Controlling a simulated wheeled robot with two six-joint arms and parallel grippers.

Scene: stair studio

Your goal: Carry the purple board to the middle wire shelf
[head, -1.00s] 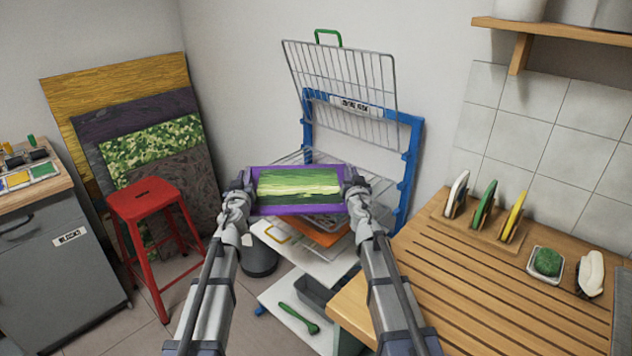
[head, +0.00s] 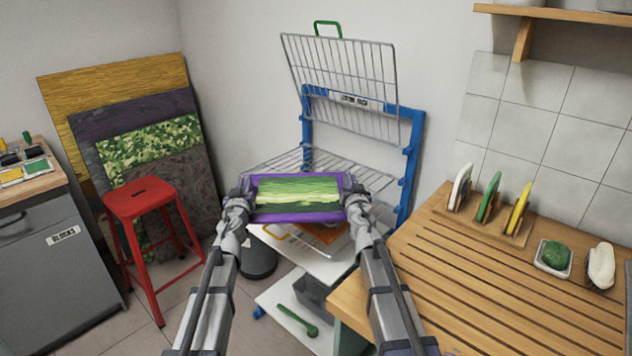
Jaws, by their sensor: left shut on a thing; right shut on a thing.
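The purple board (head: 297,217) has a green striped picture on its face. It is held up in front of the drying rack. My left gripper (head: 247,190) is shut on its left edge and my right gripper (head: 350,190) on its right edge. The rack has a blue frame (head: 411,165) and several wire shelves. One wire shelf (head: 300,162) lies level just behind and above the board. Another wire shelf (head: 345,75) with a green handle (head: 327,24) is tilted up. The board hides part of the lower shelves.
An orange item (head: 322,233) lies on a lower shelf beneath the board. A red stool (head: 140,200) stands left, before leaning panels (head: 115,80). A slatted wooden counter (head: 480,270) is close on the right. A dark round object (head: 258,262) stands on the floor.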

